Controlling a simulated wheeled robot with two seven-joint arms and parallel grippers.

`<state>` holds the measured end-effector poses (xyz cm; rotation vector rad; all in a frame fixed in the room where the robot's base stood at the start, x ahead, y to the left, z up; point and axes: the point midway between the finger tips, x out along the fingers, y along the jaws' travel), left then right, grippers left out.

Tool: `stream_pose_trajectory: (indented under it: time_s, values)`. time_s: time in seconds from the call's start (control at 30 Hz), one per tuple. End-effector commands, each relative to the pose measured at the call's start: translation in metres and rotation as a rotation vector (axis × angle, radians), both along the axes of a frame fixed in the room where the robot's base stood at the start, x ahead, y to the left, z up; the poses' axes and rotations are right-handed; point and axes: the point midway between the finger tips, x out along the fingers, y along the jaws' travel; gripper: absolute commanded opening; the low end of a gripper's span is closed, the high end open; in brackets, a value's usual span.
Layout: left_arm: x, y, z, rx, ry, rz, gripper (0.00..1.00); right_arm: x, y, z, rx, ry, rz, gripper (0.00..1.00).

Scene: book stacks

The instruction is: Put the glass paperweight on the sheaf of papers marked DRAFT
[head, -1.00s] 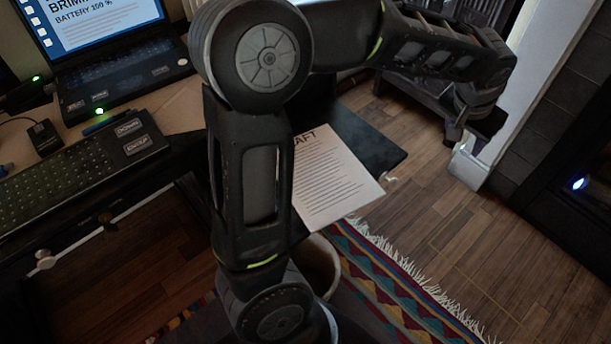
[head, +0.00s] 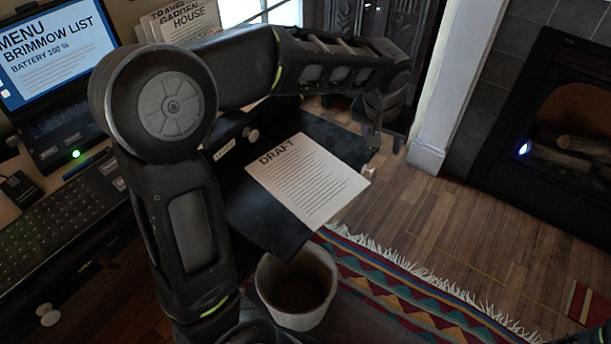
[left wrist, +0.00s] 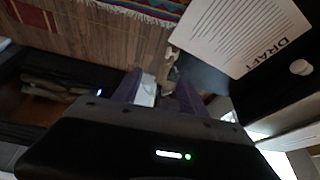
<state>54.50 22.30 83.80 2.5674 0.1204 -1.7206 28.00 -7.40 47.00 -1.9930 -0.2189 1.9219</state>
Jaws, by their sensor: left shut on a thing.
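The sheaf of papers marked DRAFT (head: 308,182) lies flat on a dark pulled-out board or drawer (head: 268,226). It also shows in the left wrist view (left wrist: 240,35). My left gripper (head: 373,140) hangs just beyond the far right corner of the sheaf, apart from it. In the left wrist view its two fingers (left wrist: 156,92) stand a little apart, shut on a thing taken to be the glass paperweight. The glass is hard to make out against the pale background between the fingers.
A pale waste bin (head: 297,290) stands below the board. A laptop (head: 62,62), keyboard (head: 75,215) and books (head: 185,22) are on the desk at left. A fireplace (head: 560,130) is at right. The wooden floor (head: 440,215) and striped rug (head: 400,285) lie clear.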

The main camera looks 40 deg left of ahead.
Motion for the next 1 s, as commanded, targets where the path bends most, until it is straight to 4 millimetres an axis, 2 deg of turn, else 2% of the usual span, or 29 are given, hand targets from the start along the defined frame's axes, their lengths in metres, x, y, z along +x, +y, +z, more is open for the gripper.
stream_pose_trajectory:
  time_s: [0.17, 0.3, 0.4, 0.53, 0.83, 1.0]
  values:
    - [-0.015, 0.068, -0.025, 0.003, 0.004, 0.254, 0.00, 0.000, 0.000, -0.015, 0.000, 0.000, 0.000, 0.27]
    - [-0.035, 0.122, -0.043, 0.000, 0.001, 0.475, 0.00, 0.000, 0.000, -0.024, 0.000, 0.000, 0.000, 0.27]
    - [-0.047, 0.147, -0.050, -0.002, -0.003, 0.583, 0.00, 0.000, 0.000, -0.028, 0.000, 0.001, 0.000, 0.27]
    - [-0.053, 0.160, -0.053, -0.003, -0.005, 0.639, 0.00, 0.000, 0.000, -0.028, 0.000, 0.000, 0.000, 0.27]
    - [-0.053, 0.160, -0.055, -0.002, -0.004, 0.639, 0.00, 0.000, 0.000, -0.028, 0.000, 0.000, 0.000, 0.27]
    - [-0.053, 0.160, -0.078, -0.001, -0.001, 0.639, 0.00, 0.000, 0.000, -0.033, 0.000, 0.000, 0.000, 0.27]
